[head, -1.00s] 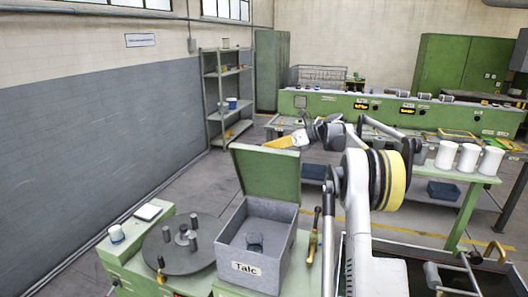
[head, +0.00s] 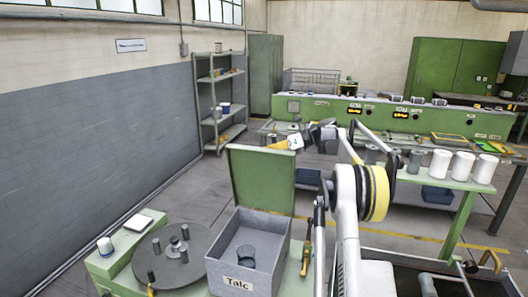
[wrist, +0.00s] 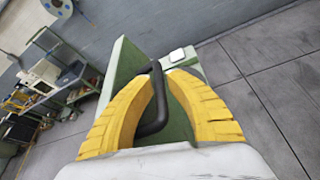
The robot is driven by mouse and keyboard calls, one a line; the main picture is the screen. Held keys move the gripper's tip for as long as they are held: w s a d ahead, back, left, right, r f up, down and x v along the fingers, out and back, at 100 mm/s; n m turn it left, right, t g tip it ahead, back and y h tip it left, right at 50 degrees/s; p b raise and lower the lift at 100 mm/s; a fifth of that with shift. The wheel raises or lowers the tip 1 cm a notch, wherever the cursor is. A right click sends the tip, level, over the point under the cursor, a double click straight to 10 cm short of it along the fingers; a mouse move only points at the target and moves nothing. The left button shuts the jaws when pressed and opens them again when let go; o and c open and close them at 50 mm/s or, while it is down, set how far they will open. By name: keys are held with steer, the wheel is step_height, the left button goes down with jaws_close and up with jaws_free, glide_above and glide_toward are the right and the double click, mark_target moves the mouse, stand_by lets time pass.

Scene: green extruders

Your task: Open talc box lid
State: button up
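The talc box (head: 238,284) is a grey open-topped box labelled "Talc" at the lower middle of the head view. Its green lid (head: 262,182) stands raised at the far side, about upright. A dark round cup-like object (head: 246,258) sits inside. My gripper (head: 284,146) is at the lid's upper edge, partly behind it. In the wrist view my yellow fingers (wrist: 159,77) close in around the black lid handle (wrist: 155,98), with their tips close on either side of it. The exact contact is not clear. The green lid (wrist: 122,78) also shows there.
A grey turntable (head: 165,270) with several dark pegs is left of the box. A brass-handled tool (head: 306,258) is right of the box. White canisters (head: 462,164) stand on the right bench.

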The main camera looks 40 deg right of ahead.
steer(key=shift+w, duration=0.1)
steer(key=shift+d+r, duration=0.1)
steer(key=v, duration=1.2)
